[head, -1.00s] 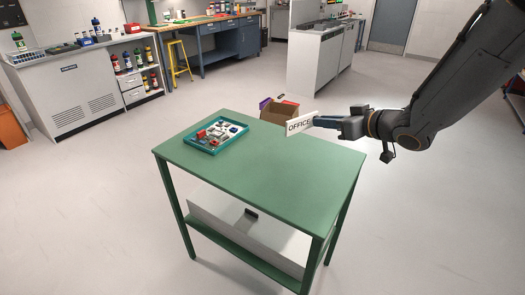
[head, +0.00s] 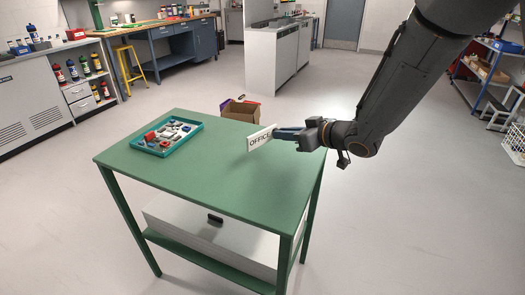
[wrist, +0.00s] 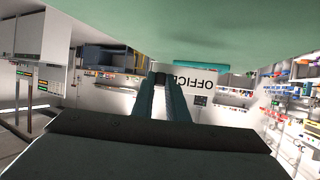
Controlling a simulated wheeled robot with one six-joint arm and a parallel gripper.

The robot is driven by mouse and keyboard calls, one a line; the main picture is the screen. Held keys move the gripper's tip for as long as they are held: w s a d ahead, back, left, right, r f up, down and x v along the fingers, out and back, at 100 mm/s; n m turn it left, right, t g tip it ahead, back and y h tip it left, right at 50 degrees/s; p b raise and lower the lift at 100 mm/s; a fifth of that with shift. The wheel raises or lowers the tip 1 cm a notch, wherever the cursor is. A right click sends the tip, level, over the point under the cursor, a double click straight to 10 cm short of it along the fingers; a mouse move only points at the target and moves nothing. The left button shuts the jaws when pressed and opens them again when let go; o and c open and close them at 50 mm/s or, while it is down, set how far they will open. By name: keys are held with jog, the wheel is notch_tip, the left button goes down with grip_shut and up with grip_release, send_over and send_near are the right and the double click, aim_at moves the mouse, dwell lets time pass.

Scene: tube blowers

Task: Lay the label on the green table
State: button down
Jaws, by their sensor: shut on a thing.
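The label (head: 261,138) is a small white plate with the word OFFICE in dark letters. My gripper (head: 279,133) is shut on its right end and holds it on edge. In the head view it shows over the right part of the green table (head: 208,177); the gap to the top is hard to judge. In the wrist view the label (wrist: 197,80) appears upside down beyond my gripper's fingers (wrist: 160,80), and the green table top (wrist: 200,30) fills the upper part of the picture.
A teal tray (head: 189,146) with several small parts stands on the table's back left. The table's middle and front are clear. A cardboard box (head: 241,112) is on the floor behind the table. A grey case (head: 180,218) sits on its lower shelf.

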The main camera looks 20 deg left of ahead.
aim_at(283, 162)
jog(key=shift+f, duration=3.1)
jog(key=shift+f, duration=0.15)
jog(key=c, duration=1.7)
grip_release()
jog(key=shift+c, duration=0.2)
